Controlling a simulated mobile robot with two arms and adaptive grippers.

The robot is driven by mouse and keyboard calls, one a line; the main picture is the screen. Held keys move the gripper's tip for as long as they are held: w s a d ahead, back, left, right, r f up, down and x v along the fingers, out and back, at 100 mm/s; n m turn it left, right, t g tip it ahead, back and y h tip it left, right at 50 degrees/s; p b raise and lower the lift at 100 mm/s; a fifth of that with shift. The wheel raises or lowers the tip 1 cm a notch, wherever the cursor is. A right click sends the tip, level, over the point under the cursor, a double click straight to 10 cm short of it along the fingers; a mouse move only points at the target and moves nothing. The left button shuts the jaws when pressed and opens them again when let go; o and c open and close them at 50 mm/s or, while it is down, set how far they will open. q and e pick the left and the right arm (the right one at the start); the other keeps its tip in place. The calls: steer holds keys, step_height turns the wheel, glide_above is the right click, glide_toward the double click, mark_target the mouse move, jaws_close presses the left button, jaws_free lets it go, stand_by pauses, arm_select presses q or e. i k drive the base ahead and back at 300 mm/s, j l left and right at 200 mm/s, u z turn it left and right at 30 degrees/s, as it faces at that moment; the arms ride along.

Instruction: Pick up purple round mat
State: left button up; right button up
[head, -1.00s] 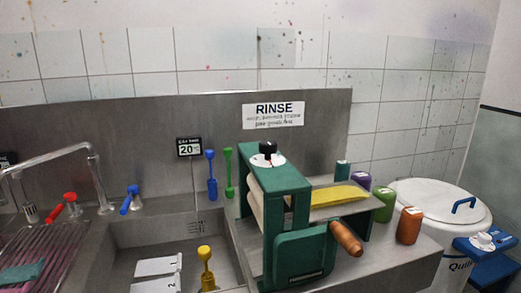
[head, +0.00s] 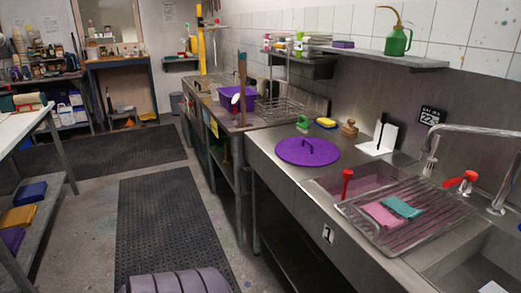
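A flat purple round mat (head: 295,158) lies on the steel counter (head: 270,145), left of the sink basin. A dark raised shape like a handle stands on its middle, so it may be a lid. Its whole outline shows and nothing covers its rim. Neither of my grippers is in the head view.
A red-handled tool (head: 347,180) and a wire rack (head: 400,232) with pink and teal cloths are right of the mat. Behind it are a yellow sponge (head: 326,123), a brown knobbed object (head: 349,128) and a white sheet (head: 379,137). Dark floor mats (head: 165,225) lie in the aisle.

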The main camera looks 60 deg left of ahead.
mark_target(303, 151)
steer(key=u, duration=1.75)
steer(key=i+j+z, duration=0.1)
steer(key=z, duration=0.25)
steer(key=i+j+z, duration=0.1)
steer(key=z, duration=0.3)
steer(key=i+j+z, duration=0.1)
steer(key=z, duration=0.25)
steer(key=i+j+z, duration=0.25)
steer(key=j, duration=0.55)
steer(key=i+j+z, duration=0.2)
steer(key=j, duration=0.6)
steer(key=j+z, duration=0.25)
steer(key=j, duration=0.55)
